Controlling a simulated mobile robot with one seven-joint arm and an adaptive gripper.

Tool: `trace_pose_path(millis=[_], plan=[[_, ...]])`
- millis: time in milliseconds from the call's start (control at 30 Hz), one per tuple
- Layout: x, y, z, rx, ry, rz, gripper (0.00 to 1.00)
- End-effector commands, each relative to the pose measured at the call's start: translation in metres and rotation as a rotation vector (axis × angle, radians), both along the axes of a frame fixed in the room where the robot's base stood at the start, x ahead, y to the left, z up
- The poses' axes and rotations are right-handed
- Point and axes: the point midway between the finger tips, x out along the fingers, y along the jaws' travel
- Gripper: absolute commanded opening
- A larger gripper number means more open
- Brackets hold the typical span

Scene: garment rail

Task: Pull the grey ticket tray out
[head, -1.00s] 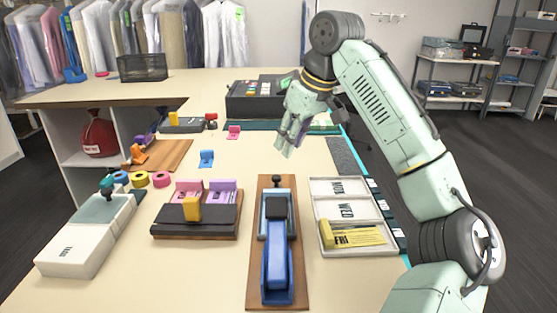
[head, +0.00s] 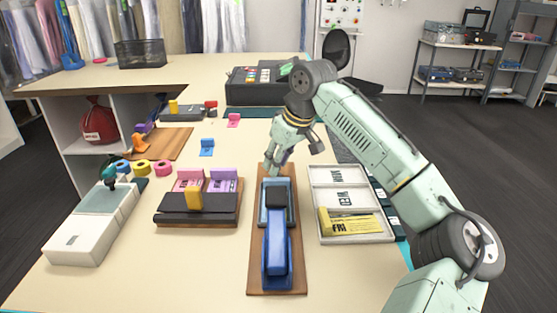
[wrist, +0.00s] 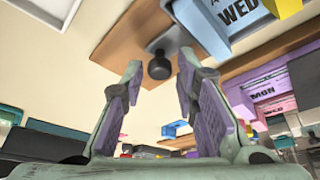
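A blue stapler-like press (head: 277,250) stands on a long wooden board (head: 258,245). A pale blue-grey tray (head: 264,214) lies at its far end and seems to be the ticket tray. In the wrist view the tray (wrist: 222,38) holds a card marked WED. A black knob (wrist: 159,68) on a grey stem stands at the board's end, beyond my fingertips. My gripper (head: 272,168) is low over that far end. In the wrist view my gripper (wrist: 158,80) has its fingers apart, with nothing held. Contact with the knob cannot be told; my fingers hide the knob in the head view.
A white tray (head: 384,239) with MON, WED and FRI cards lies on the right. A black holder (head: 172,209) with pink and purple cards stands on the left, beside a white box (head: 80,245).

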Motion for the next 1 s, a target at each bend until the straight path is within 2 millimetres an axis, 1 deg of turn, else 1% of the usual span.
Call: trace_pose_path(millis=[100, 500, 533, 1000], plan=[[-0.0001, -0.0001, 0.0001, 0.000, 0.000, 0.000, 0.28], [-0.0001, -0.0002, 0.0003, 0.000, 0.000, 0.000, 0.01], [-0.0001, -0.0002, 0.0005, 0.000, 0.000, 0.000, 0.00], [-0.0001, -0.0003, 0.0006, 0.000, 0.000, 0.000, 0.00]])
